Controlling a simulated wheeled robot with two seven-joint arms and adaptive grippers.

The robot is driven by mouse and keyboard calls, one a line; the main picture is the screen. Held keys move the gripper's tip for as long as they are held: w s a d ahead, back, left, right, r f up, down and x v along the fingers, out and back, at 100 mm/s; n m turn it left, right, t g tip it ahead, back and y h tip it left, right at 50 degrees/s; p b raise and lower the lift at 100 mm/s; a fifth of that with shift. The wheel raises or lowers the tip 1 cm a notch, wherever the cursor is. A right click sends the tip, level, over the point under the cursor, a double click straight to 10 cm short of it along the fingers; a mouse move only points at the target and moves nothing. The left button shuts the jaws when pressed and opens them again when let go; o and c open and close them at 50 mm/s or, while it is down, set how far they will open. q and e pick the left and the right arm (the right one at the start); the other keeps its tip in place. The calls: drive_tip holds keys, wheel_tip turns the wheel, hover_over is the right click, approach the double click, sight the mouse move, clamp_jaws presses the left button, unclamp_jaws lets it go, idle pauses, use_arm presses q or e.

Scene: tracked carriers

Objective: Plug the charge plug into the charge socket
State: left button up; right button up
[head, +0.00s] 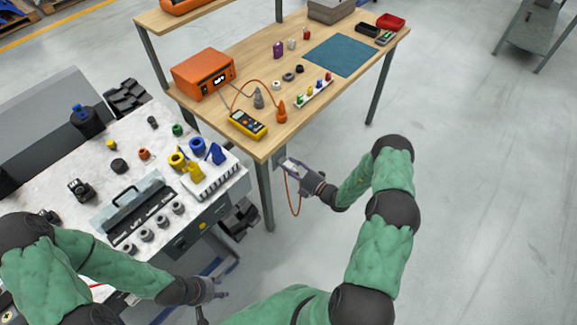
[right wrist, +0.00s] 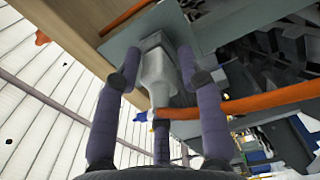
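The charge plug (right wrist: 157,75) is a light grey body with an orange cable at its near end. In the right wrist view it lies between the fingers of my right gripper (right wrist: 158,58), which is shut on it. Its far end points at a grey plate (right wrist: 188,32) under the wooden table; the socket face is hidden behind the plug, so I cannot tell whether they are joined. In the head view my right gripper (head: 291,168) is by the table's front corner, with the orange cable (head: 292,202) looping below. My left gripper (head: 217,290) is low at bottom centre, away from the plug; its fingers are unclear.
The wooden table (head: 262,72) carries an orange power unit (head: 203,73), a yellow meter (head: 248,123) and a blue mat (head: 340,55). A white bench (head: 100,165) with rings and a white rack (head: 212,182) stands at left.

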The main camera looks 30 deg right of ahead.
drive_tip(key=shift+s, duration=0.1)
clamp_jaws()
drive_tip(key=shift+f, duration=0.1)
drive_tip(key=shift+s+f, duration=0.15)
drive_tip(key=shift+s, duration=0.1)
drive_tip(key=shift+s+d, duration=0.2)
drive_tip(key=shift+s, duration=0.35)
drive_tip(key=shift+s+d, duration=0.35)
drive_tip(key=shift+s, duration=0.1)
drive_tip(key=shift+r+p, duration=0.2)
drive_tip(key=shift+p, duration=0.1)
drive_tip(key=shift+v, duration=1.75)
